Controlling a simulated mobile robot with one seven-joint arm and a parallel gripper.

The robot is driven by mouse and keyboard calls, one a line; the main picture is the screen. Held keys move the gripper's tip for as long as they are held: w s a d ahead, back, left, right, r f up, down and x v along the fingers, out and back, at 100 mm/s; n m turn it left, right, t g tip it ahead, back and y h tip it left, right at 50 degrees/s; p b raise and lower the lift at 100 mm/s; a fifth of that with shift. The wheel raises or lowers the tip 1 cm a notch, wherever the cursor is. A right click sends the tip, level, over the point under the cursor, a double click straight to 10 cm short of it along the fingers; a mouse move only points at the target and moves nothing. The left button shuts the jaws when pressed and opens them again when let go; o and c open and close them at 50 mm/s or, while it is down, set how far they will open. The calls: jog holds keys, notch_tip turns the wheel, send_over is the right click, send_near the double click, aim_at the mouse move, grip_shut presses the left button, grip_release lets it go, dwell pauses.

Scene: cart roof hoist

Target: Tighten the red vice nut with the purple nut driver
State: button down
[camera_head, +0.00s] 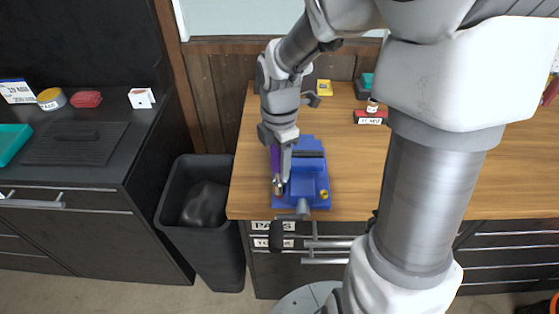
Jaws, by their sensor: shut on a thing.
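A blue vice (310,180) stands at the front left of the wooden worktop, with a grey screw and a dark handle hanging over the front edge. My gripper (282,158) points down at the vice's left side. It is shut on the purple nut driver (274,158), of which a purple strip shows left of the fingers. A metallic end (277,186) shows below, low by the vice's left side; I cannot tell whether it touches anything. I cannot make out the red nut; it may be hidden there. A small brass-coloured nut (324,194) shows at the vice's front right.
The wooden worktop (350,150) is bare right of the vice; my arm covers much of it. A yellow item (324,87) and a red labelled box (370,117) stand behind. A black bin (174,200) stands left, beside a dark counter (100,170).

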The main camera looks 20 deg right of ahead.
jog(key=shift+f, duration=0.2)
jog(key=shift+f+b, duration=0.7)
jog(key=shift+f, duration=0.2)
jog(key=m, duration=1)
jog(key=shift+m, duration=0.4)
jog(key=m, duration=1)
jog(key=shift+r+p, duration=2.6)
jog(key=shift+r, duration=0.6)
